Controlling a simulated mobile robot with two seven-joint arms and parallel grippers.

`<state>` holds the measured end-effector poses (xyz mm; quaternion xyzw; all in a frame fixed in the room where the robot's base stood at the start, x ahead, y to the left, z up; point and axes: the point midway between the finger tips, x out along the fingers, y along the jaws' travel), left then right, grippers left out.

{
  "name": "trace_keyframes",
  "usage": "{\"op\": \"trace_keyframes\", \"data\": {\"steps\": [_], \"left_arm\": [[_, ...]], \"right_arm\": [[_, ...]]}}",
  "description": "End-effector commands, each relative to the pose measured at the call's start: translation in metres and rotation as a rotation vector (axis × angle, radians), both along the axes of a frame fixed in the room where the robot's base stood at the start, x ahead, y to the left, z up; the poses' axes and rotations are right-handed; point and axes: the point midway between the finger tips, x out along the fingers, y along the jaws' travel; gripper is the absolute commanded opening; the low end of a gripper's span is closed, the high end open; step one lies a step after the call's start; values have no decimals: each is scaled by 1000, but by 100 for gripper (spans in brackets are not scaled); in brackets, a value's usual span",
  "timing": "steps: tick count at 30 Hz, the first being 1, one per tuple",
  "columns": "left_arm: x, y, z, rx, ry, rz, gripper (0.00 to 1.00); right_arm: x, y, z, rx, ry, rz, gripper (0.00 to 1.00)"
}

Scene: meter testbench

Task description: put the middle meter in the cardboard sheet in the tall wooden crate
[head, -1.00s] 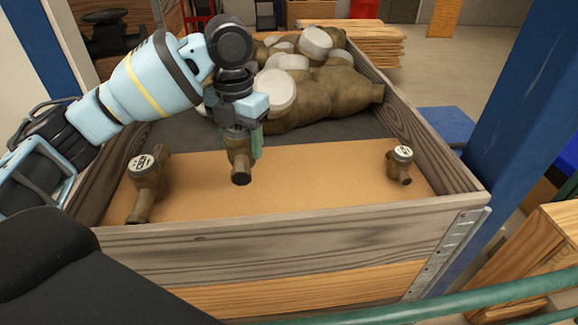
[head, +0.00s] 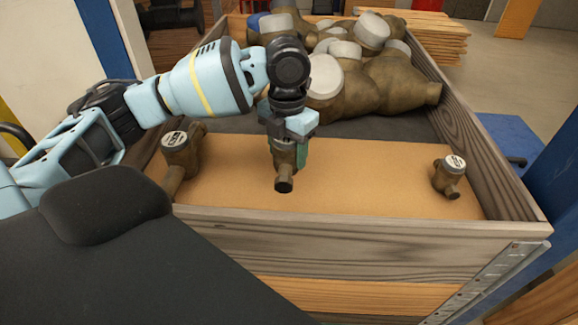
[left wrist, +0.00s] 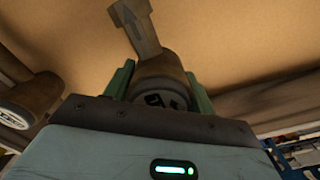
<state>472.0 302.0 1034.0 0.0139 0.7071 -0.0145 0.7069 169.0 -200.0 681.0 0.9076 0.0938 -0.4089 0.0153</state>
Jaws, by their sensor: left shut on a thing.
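The middle meter (head: 284,172) is a brown brass body with a pipe stub toward me. It is over the cardboard sheet (head: 370,180) in the tall wooden crate (head: 340,245). My left gripper (head: 288,150) is shut on it from above; the green fingers flank its round top. In the left wrist view the meter (left wrist: 160,85) sits between the green fingers (left wrist: 160,88). I cannot tell whether it touches the cardboard. My right gripper is not in view.
A meter (head: 180,152) stands on the cardboard at left, and a smaller one (head: 449,177) at right. Several large brown meters with pale caps (head: 375,80) lie piled at the crate's back. A blue post (head: 560,165) stands at right.

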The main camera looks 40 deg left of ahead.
Motion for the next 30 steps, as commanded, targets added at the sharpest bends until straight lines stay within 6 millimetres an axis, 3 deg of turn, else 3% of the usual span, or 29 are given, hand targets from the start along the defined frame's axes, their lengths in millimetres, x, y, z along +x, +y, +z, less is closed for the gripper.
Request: {"op": "trace_keyframes", "data": {"steps": [4, 15, 28, 29, 30], "left_arm": [[0, 0, -3, -1, -3, 0, 8], [1, 0, -46, -1, -4, 1, 8], [1, 0, -50, -1, -5, 1, 8], [0, 0, -52, 0, -2, 1, 56], [0, 0, -51, 0, -3, 1, 62]], "right_arm": [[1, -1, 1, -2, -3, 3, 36], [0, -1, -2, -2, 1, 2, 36], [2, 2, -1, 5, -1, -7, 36], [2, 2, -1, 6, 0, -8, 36], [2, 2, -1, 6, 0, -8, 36]]}}
